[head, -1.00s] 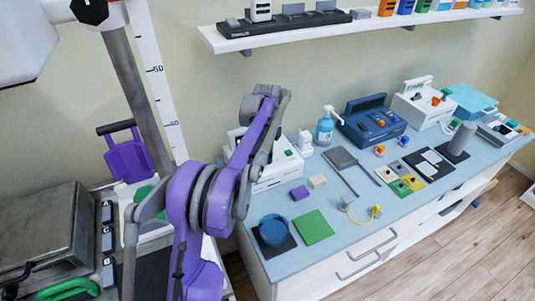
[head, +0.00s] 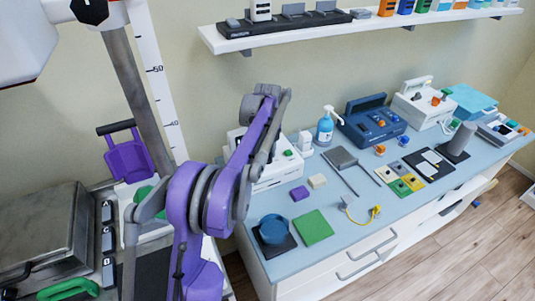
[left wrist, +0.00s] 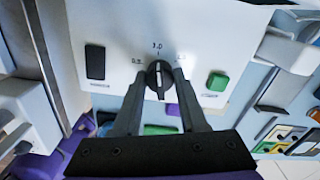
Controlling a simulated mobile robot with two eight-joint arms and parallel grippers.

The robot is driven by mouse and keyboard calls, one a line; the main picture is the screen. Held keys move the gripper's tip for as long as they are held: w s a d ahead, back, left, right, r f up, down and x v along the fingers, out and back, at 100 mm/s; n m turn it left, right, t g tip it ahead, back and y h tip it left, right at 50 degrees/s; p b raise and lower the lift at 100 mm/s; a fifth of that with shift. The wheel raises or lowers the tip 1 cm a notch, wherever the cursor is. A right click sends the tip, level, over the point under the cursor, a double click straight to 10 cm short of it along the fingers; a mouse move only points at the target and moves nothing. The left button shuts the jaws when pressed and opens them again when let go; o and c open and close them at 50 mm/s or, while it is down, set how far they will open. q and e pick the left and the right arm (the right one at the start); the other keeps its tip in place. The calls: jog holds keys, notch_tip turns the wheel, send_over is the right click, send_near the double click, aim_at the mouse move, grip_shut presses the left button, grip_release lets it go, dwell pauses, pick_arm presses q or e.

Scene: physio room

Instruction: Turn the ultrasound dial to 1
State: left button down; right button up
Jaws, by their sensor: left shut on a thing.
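The ultrasound unit is a white box on the counter, partly hidden by my left arm in the head view (head: 275,178). Its front panel (left wrist: 205,25) fills the upper middle of the left wrist view. The black dial (left wrist: 159,76) is in the middle of that panel, with small printed labels left, above and right of it, not clearly readable. A white line on the dial stands roughly upright. My left gripper (left wrist: 162,82) is shut on the dial, one finger each side. In the head view the arm hides the fingers. My right gripper is not in view.
The panel also bears a black switch (left wrist: 95,62) and a green button (left wrist: 217,82). A white dispenser-like block (head: 305,142) and a blue pump bottle (head: 325,128) stand just right of the unit. A purple block (head: 300,193) and a green pad (head: 313,227) lie in front.

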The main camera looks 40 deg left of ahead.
aim_at(267, 153)
pick_arm(q)
jog(key=shift+c, duration=2.2)
grip_release()
notch_tip(267, 153, up, 8)
jog(key=shift+f, duration=0.2)
